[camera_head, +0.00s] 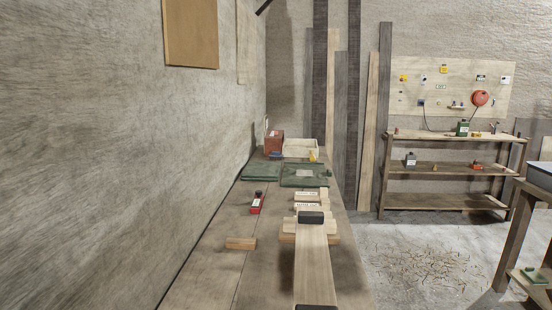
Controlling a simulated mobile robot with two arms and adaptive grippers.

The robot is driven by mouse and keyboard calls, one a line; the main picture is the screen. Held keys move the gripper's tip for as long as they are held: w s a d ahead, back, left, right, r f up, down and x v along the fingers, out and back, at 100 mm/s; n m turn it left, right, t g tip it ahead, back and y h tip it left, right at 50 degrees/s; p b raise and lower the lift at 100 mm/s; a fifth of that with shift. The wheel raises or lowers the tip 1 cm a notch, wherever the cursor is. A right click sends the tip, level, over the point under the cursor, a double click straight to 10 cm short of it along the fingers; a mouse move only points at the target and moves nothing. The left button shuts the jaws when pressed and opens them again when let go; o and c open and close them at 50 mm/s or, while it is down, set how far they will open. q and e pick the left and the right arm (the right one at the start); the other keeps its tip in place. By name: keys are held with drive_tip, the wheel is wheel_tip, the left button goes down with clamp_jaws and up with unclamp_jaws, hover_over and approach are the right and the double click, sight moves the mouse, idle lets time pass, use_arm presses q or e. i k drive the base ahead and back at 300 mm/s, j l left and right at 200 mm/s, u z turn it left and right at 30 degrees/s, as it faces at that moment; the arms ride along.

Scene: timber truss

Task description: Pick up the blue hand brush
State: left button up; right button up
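A small blue item (275,154) lies on the workbench (205,265) near its far end, in front of a reddish-brown box (274,141). It may be the blue hand brush, but it is too small to tell its shape or its bristles. No other blue thing like a brush shows on the bench. Neither my left nor my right gripper is in view.
On the bench are green cases (305,180), a red tool (257,203), a wooden block (240,243), a pale open box (300,147) and a long plank (313,262) with dark blocks on it. A shelf (455,170) stands right; wood shavings (428,265) litter the floor.

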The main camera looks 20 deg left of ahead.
sight(275, 156)
drive_tip(key=l+z, duration=0.1)
drive_tip(key=z, duration=0.35)
drive_tip(key=i+l+z, duration=0.1)
drive_tip(key=l, duration=0.35)
drive_tip(key=i+l, duration=0.3)
drive_tip(key=i+l+z, duration=0.15)
drive_tip(key=l, duration=0.4)
drive_tip(key=i+l, duration=0.3)
drive_tip(key=i+l+u, duration=0.15)
drive_tip(key=i+u, duration=0.25)
drive_tip(key=i+l+u, duration=0.4)
drive_tip(key=i, duration=0.2)
drive_tip(key=i+j+u, duration=0.2)
drive_tip(key=i, duration=0.75)
drive_tip(key=i+u, duration=0.15)
drive_tip(key=i, duration=0.75)
drive_tip(key=i+l+u, duration=0.45)
drive_tip(key=i, duration=0.35)
drive_tip(key=i+l+u, duration=0.45)
drive_tip(key=i, duration=0.3)
drive_tip(key=l, duration=0.1)
